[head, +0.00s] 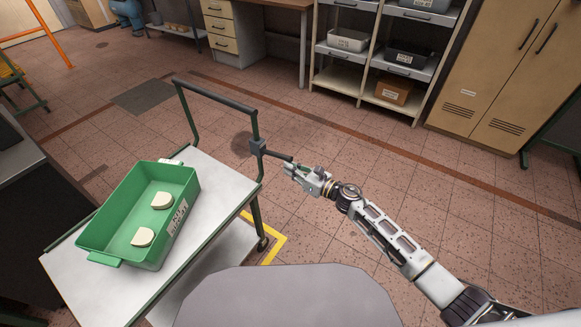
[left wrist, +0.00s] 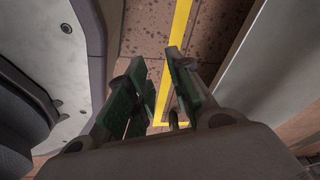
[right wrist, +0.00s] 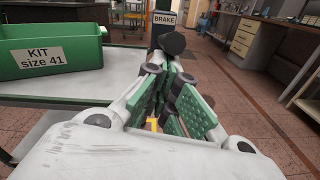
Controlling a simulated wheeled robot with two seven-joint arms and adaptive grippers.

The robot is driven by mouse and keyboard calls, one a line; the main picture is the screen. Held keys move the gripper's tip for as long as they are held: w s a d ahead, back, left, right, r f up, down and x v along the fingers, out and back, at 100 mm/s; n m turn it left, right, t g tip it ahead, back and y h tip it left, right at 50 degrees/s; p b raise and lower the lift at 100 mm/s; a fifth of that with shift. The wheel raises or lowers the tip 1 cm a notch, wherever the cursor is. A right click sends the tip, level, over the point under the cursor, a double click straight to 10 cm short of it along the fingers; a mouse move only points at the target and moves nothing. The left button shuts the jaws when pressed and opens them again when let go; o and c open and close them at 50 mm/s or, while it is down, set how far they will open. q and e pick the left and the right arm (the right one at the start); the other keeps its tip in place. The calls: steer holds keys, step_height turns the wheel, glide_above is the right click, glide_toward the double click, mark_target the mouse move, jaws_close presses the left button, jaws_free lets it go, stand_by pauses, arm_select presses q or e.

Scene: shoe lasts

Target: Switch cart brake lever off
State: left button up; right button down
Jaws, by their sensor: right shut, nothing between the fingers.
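The cart brake lever (head: 278,155) is a short dark bar that sticks out to the right from a dark block on the cart's handle post. In the right wrist view its round dark end (right wrist: 173,43) faces me, in front of a block marked BRAKE (right wrist: 165,19). My right gripper (head: 290,168) is shut and empty, close to the lever's outer end; I cannot tell whether they touch. It also shows in the right wrist view (right wrist: 165,75), just below the lever end. My left gripper (left wrist: 158,72) is open and empty above the floor, outside the head view.
The cart (head: 75,268) has a white top and carries a green kit bin (head: 110,210) with two pale shoe lasts (head: 143,237). Yellow tape (head: 272,250) marks the floor beside it. Shelves (head: 335,80) and a tan cabinet (head: 490,75) stand behind. The floor between is clear.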

mark_target(292, 160)
arm_select(q)
steer(key=s+a+g+p, duration=0.1)
steer(key=s+a+p, duration=0.55)
steer(key=s, duration=0.55)
arm_select(e)
step_height(292, 160, up, 2)
steer(key=shift+r+g+h, duration=0.2)
steer(key=shift+g+h, duration=0.4)
steer(key=shift+h, duration=0.1)
steer(key=shift+r+p, duration=0.4)
steer(key=shift+p, duration=0.45)
steer(key=shift+r+p, duration=0.15)
steer(key=shift+p, duration=0.15)
steer(key=shift+a+r, duration=0.1)
steer(key=shift+r, duration=0.05)
arm_select(q)
steer(key=s+d+r, duration=0.2)
steer(key=d+r, duration=0.1)
steer(key=shift+s+d+p, duration=0.1)
steer(key=shift+d+p, duration=0.05)
steer(key=shift+p, duration=0.2)
arm_select(e)
steer(key=shift+w+r, duration=0.1)
arm_select(q)
steer(key=shift+w+d+r, duration=0.1)
steer(key=shift+w+d, duration=0.15)
steer(key=shift+w, duration=0.45)
arm_select(e)
steer(key=shift+r, duration=0.1)
